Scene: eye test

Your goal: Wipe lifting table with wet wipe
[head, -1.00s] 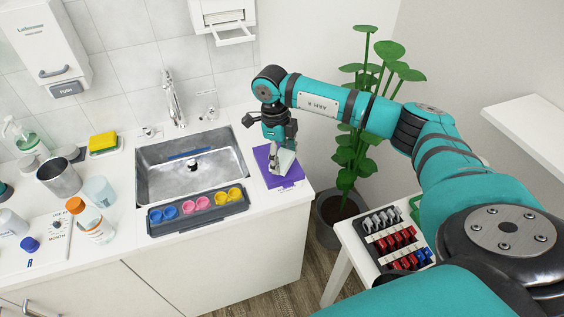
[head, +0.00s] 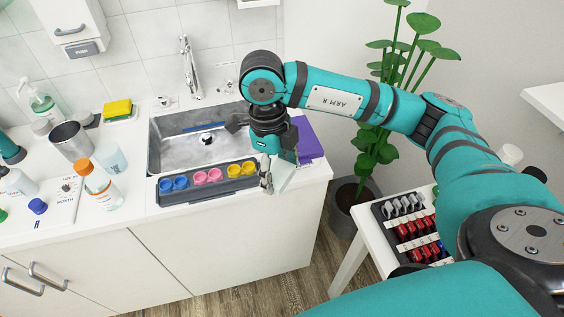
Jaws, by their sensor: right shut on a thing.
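My right gripper (head: 268,178) is shut on a pale, whitish wipe (head: 284,176). It points down near the counter's front edge, just right of the grey tray with coloured cups. The wipe hangs beside the fingers; I cannot tell if it touches the counter. A purple flat pack or mat (head: 309,146) lies behind it, partly hidden by the gripper and wipe. A small white table (head: 357,241) stands at the lower right, partly hidden by my right arm; I cannot tell whether it is the lifting table. My left gripper is not visible.
The white counter (head: 262,203) has a metal sink (head: 172,152), a cup tray (head: 170,198), a yellow sponge (head: 118,107), a metal beaker (head: 70,141) and an orange-capped bottle (head: 101,188). A tool rack (head: 410,226) is on the small table. A potted plant (head: 344,194) stands between.

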